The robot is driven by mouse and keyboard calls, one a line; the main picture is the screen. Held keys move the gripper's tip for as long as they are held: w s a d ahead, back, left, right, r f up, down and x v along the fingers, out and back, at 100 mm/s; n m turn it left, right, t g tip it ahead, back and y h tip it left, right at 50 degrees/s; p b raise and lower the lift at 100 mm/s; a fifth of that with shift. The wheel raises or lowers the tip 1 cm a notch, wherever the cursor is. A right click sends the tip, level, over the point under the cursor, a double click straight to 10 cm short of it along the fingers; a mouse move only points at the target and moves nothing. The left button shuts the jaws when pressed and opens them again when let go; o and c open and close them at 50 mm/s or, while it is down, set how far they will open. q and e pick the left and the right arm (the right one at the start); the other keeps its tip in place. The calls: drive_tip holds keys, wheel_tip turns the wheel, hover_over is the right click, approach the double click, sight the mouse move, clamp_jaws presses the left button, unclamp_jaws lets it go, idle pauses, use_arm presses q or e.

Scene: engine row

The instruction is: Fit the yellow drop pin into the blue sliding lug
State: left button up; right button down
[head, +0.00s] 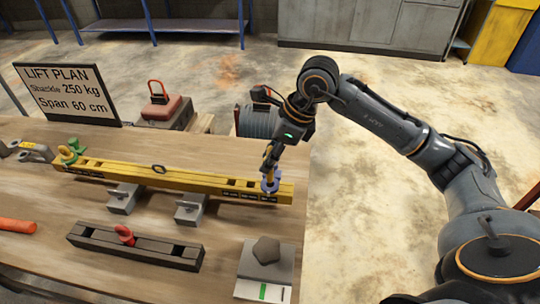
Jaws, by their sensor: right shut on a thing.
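A yellow beam (200,180) lies across two grey supports on the wooden table. The blue sliding lug (271,186) sits around the beam near its right end. My right gripper (268,163) points down directly above the lug and is shut on the yellow drop pin (269,174). Only a little of the pin shows between the fingers and the lug. I cannot tell whether its tip is inside the lug's hole. My left gripper is not in view.
A green shackle piece (70,152) sits at the beam's left end. In front lie a dark bar (135,246) with a red lug (124,234) and a plate (266,266) with a grey block. A lift plan sign (66,93) stands behind. Floor lies right of the table.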

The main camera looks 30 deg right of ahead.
sight(270, 179)
drive_tip(key=shift+f+b, duration=1.55)
drive_tip(key=shift+f, duration=0.15)
drive_tip(key=c, duration=0.9)
unclamp_jaws()
drive_tip(key=v, duration=1.2)
